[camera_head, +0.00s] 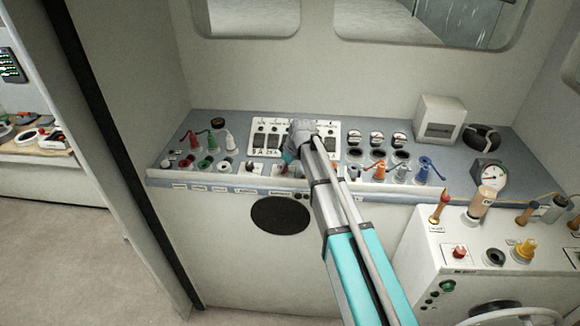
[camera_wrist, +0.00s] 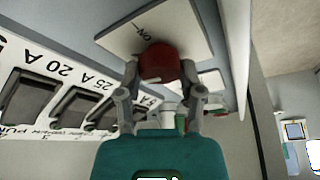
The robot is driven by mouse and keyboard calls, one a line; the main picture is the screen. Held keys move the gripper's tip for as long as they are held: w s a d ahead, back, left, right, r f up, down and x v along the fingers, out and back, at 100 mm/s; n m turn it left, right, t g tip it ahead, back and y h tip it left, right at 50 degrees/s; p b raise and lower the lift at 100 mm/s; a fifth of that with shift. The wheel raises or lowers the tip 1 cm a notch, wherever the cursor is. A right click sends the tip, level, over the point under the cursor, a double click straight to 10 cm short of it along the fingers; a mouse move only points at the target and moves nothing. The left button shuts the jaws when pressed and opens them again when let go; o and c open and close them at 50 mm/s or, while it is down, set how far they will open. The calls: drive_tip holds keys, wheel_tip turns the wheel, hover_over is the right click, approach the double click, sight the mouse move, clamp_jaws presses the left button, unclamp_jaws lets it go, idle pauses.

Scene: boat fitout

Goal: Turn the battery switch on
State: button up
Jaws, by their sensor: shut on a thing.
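The battery switch is a red knob (camera_wrist: 160,62) on a pale square plate (camera_wrist: 190,27) with the printed word ON, seen in the wrist view. My gripper (camera_wrist: 161,84) is shut on the knob, one finger on each side of it. In the head view my gripper (camera_head: 289,158) is at the front middle of the grey-blue console (camera_head: 480,130), and my arm hides most of the switch. The knob's exact angle on its plate cannot be told.
A white breaker panel (camera_head: 262,125) lies just behind my gripper. Green and white levers (camera_head: 231,138) stand to the left. Orange and blue levers (camera_head: 425,168) stand close on the right, with a gauge (camera_head: 491,175) beyond. A white cabinet (camera_head: 420,265) stands at front right.

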drive_tip(key=m, duration=0.1)
drive_tip(key=m+t, duration=0.1)
drive_tip(key=m, duration=0.1)
drive_tip(key=m+h, duration=0.1)
drive_tip(key=shift+a, duration=0.3)
drive_tip(key=m+t+h, duration=0.1)
drive_tip(key=m, duration=0.3)
drive_tip(key=shift+m, duration=0.3)
drive_tip(key=m+h, duration=0.2)
drive_tip(key=m, duration=0.2)
drive_tip(key=shift+w+a, duration=0.1)
drive_tip(key=shift+m+h, duration=0.8)
drive_tip(key=shift+m, duration=1.3)
drive_tip(key=o, duration=1.1)
drive_tip(key=shift+f, duration=0.1)
drive_tip(key=shift+o, duration=0.3)
